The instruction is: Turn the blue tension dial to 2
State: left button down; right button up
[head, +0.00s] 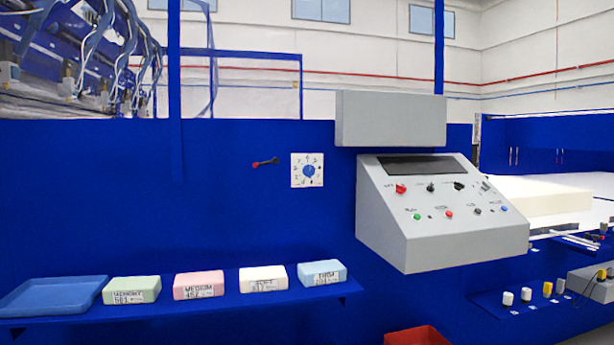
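The blue tension dial (309,171) is a small round knob on a square white plate (297,181) with dark marks around it. The plate is fixed to the blue wall panel, left of the grey control console. The marks are too small to read, and I cannot tell which one the dial points at. Neither of my grippers shows in the head view.
A lever with a red end (257,165) sits just left of the plate. The grey console (440,240) juts out at the right. Below, a shelf (190,309) holds a blue tray (55,297) and several labelled foam blocks (199,285). A red bin (415,336) is at the bottom edge.

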aim_at(308, 171)
jog(key=u, duration=0.65)
jog(key=i, duration=0.6)
jog(key=u, duration=0.55)
jog(key=i, duration=0.95)
jog(key=z, duration=0.4)
